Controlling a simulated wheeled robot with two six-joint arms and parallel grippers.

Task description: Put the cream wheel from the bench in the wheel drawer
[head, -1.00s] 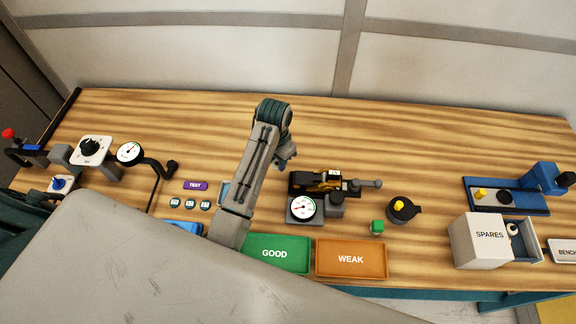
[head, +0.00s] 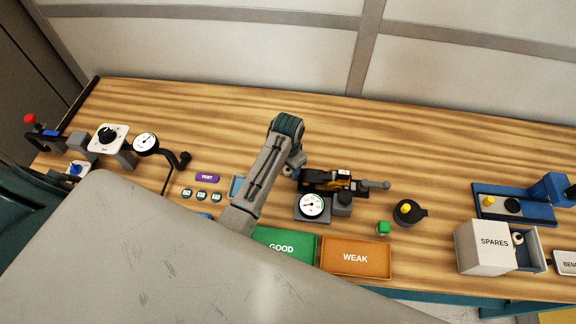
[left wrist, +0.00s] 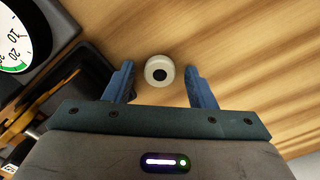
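The cream wheel (left wrist: 160,71) has a black centre and lies on the wooden bench in the left wrist view. It is in line with the gap between the fingertips of my left gripper (left wrist: 157,78), which is open. I cannot tell whether the fingers touch it. In the head view my left gripper (head: 291,166) is low over the bench, left of a black and yellow device, and mostly hidden by its arm. An open grey drawer (head: 537,256) sticks out of the SPARES box at the right, with a whitish round piece in it. My right gripper is not in view.
The black and yellow device (head: 335,181) with a dial gauge (head: 312,206) stands close beside the left gripper. A green GOOD tray (head: 284,246) and an orange WEAK tray (head: 356,258) lie at the front. The SPARES box (head: 484,247) is far right. The back of the bench is clear.

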